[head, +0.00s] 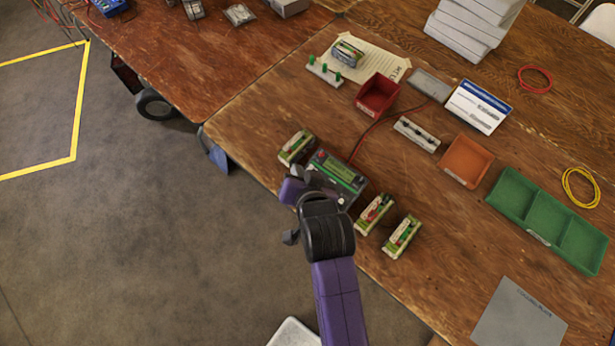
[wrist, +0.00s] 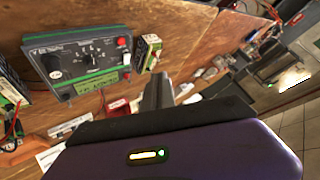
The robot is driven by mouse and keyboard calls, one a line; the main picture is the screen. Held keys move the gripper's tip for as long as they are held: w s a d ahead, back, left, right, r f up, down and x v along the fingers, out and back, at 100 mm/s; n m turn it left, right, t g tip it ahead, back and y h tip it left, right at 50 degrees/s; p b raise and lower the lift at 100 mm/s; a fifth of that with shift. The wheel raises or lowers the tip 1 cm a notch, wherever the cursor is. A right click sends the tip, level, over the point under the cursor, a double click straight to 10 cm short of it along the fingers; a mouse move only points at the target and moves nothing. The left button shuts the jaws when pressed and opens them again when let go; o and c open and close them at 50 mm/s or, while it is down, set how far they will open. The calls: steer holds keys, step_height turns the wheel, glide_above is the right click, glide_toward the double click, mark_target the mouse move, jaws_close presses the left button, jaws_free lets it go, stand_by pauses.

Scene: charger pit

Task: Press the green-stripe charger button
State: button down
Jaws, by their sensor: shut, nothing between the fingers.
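The charger (head: 345,172) is a dark grey box with a greenish display and a green stripe, near the table's edge in the head view. In the wrist view, the charger (wrist: 85,50) shows a black knob, a middle dial and a green band along one edge. A red button (wrist: 122,42) sits at its right side, with a pale button just below. My gripper (wrist: 158,90) is shut and empty, apart from the charger's panel in the wrist view. In the head view, my gripper (head: 300,173) is beside the charger's near left side, and my wrist hides part of it.
A battery pack (head: 296,147) stands left of the charger, and two more (head: 373,213) (head: 401,236) stand to its right. A red bin (head: 378,95), an orange bin (head: 466,160) and a green tray (head: 548,222) lie farther away. A red cable runs from the charger.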

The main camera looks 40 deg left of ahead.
stand_by(0.3)
steer(key=shift+w+f+b, duration=0.25)
steer(key=shift+f+b, duration=1.1)
steer(key=shift+f, duration=0.1)
steer(key=shift+w+f+b, duration=0.3)
steer(key=shift+f+b, duration=1.1)
steer(key=shift+w+f+b, duration=0.25)
steer(key=shift+f+b, duration=1.1)
steer(key=shift+f, duration=0.1)
steer(key=shift+w+f, duration=0.1)
steer(key=shift+f, duration=0.3)
steer(key=shift+f+b, duration=0.35)
steer(key=shift+f, duration=0.05)
steer(key=shift+r, duration=0.1)
steer(key=shift+r+p, duration=0.7)
steer(key=shift+p, duration=0.15)
